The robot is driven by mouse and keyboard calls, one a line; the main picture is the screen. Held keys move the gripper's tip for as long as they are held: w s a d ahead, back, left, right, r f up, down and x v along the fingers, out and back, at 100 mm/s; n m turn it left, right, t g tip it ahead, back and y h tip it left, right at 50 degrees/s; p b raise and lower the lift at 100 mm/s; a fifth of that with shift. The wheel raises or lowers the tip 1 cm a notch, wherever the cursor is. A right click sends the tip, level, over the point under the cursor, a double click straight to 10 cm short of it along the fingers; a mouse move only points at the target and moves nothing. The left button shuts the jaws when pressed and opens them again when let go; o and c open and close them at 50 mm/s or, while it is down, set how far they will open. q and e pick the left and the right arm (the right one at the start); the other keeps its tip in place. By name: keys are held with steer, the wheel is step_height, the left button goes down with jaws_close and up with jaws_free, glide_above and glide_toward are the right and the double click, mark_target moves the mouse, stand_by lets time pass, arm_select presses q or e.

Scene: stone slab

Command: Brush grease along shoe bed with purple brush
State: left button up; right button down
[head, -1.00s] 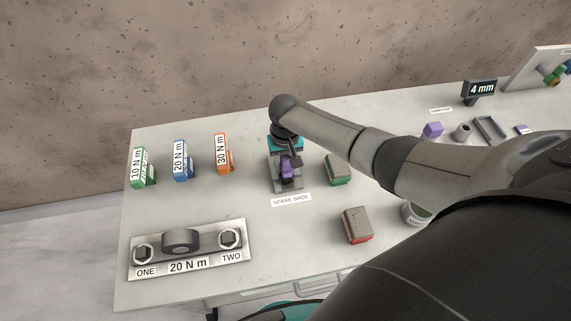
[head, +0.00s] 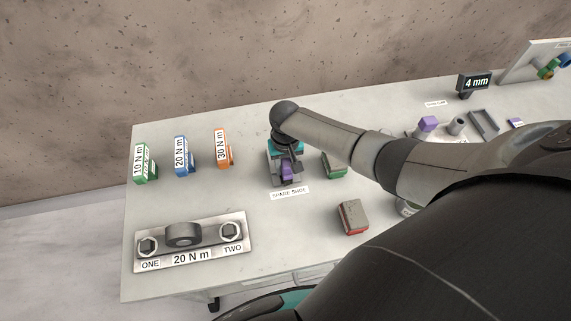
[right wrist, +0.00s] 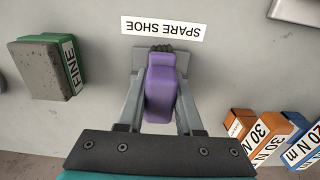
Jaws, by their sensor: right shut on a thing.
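The purple brush (head: 287,171) is held in my right gripper (head: 289,169), at the spare shoe behind the "SPARE SHOE" label. In the right wrist view the purple brush (right wrist: 162,88) stands between the two grey fingers of my right gripper (right wrist: 158,95), with dark bristles at its far end toward the label. The grey shoe (right wrist: 183,60) is under and around the brush and is largely covered. I cannot tell whether the bristles touch the bed. No grease can be made out. My left gripper is not in view.
A green block marked "FINE" (right wrist: 45,68) lies close beside the shoe. A red-based block (head: 353,217) is nearer the front edge. Green, blue and orange torque blocks (head: 222,148) stand at left, behind a "20 N m" plate (head: 192,244). The slab between them is clear.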

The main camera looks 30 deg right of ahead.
steer(key=shift+w+d+b, duration=0.15)
steer(key=shift+w+b, duration=0.35)
steer(key=shift+w, duration=0.1)
steer(key=shift+w+d+b, duration=0.15)
steer(key=shift+w+b, duration=0.35)
steer(key=shift+w, duration=0.05)
steer(key=shift+s, duration=0.1)
steer(key=shift+s+a+p, duration=0.1)
steer(key=shift+s+p, duration=0.45)
steer(key=shift+p, duration=0.25)
steer(key=shift+s+a+p, duration=0.15)
steer(key=shift+s+p, duration=0.45)
steer(key=shift+s, duration=0.05)
steer(key=shift+w, duration=0.2)
